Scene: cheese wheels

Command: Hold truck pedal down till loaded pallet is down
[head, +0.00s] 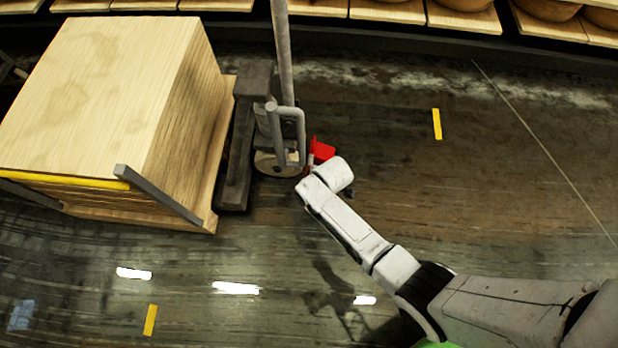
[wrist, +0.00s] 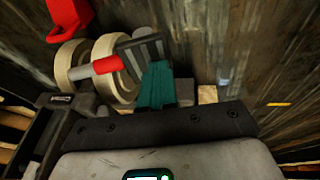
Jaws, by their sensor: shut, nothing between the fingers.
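The pallet truck (head: 285,50) stands upright beside the loaded pallet (head: 223,150), which carries a tall stack of pale boards (head: 100,90). Whether the pallet touches the floor cannot be told. A red part (head: 322,150) shows low on the truck beside its wheel. Contact looks likely but is partly hidden. In the head view, my wrist covers the fingers.
Shelves with cheese wheels (head: 465,4) run along the back. The floor to the right is clear, with a yellow mark (head: 437,124). A grey bar (head: 155,192) sticks out along the pallet's near side. Another red truck part (wrist: 70,12) shows at the wrist view's top left.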

